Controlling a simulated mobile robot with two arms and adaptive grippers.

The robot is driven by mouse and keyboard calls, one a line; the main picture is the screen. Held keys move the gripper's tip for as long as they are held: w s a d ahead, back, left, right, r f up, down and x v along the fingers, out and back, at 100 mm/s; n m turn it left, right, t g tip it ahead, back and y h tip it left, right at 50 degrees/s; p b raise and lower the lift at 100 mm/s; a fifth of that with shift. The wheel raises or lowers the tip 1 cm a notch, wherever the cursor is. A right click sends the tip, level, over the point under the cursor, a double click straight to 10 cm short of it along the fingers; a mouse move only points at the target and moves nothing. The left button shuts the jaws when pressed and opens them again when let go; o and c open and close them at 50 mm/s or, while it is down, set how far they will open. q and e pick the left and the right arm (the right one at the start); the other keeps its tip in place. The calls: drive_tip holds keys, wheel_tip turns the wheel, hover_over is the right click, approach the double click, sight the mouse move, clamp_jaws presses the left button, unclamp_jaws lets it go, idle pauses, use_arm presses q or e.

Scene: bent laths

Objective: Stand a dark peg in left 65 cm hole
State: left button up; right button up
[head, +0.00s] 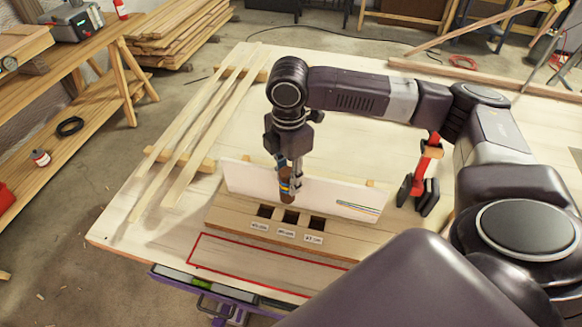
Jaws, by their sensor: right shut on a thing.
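My right gripper (285,172) points down and is shut on a dark brown peg (288,194). The peg is upright, in front of a white board, with its lower end just above or at the back of the middle hole; I cannot tell its exact height. Each has a small white label in front, too small to read surely. My left gripper is not in view.
The white board (240,180) stands behind the holes. A red and black clamp-like tool (430,165) stands to the right. Pale laths (190,140) lie at the table's left. A red outlined area (225,252) lies in front of the block, partly behind my arm.

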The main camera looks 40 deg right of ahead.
sight(292, 198)
drive_tip(key=shift+s+d+n, duration=0.1)
drive_tip(key=shift+d+n, duration=0.3)
drive_tip(key=shift+n, duration=0.1)
drive_tip(key=shift+f, duration=0.15)
drive_tip(key=shift+f+b, duration=0.45)
drive_tip(key=shift+b, duration=0.15)
drive_tip(key=shift+f+b, duration=0.25)
drive_tip(key=shift+b, duration=0.1)
wheel_tip(292, 198, down, 6)
drive_tip(key=b, duration=0.7)
drive_tip(key=shift+r, duration=0.2)
drive_tip(key=shift+f, duration=0.55)
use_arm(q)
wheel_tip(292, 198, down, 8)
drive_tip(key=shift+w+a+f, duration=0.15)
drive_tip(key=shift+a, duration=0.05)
use_arm(e)
drive_tip(key=shift+f, duration=0.1)
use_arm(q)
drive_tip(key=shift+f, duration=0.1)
use_arm(e)
drive_tip(key=shift+f, duration=1.5)
